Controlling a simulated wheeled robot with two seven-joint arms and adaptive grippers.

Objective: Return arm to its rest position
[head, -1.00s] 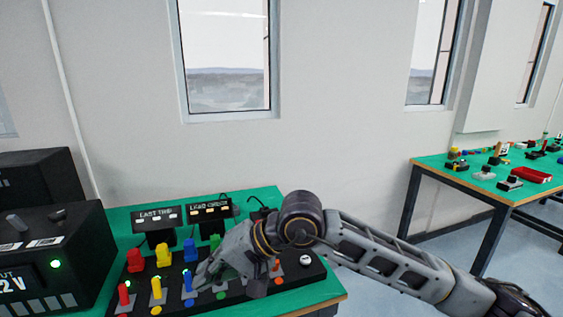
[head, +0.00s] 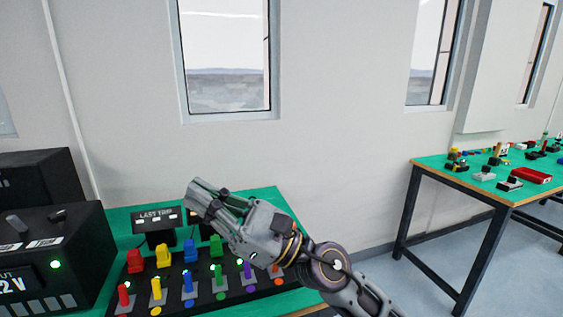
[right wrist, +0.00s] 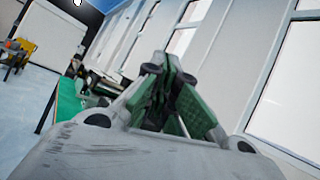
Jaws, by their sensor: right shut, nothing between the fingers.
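My right gripper (head: 207,199) is shut and empty. In the head view it is raised above the black button-and-lever panel (head: 207,293) and points up and to the left. My right arm comes in from the bottom of the picture. In the right wrist view the gripper's fingers (right wrist: 172,75) are together, with green pads showing. The gripper hides part of the display boxes behind the panel. My left gripper is not in view.
The panel stands on a green table (head: 262,197) with coloured blocks and levers. A display box (head: 158,216) stands behind it. A black power unit (head: 55,255) is at the left. A second green table (head: 440,162) with small parts is at the right.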

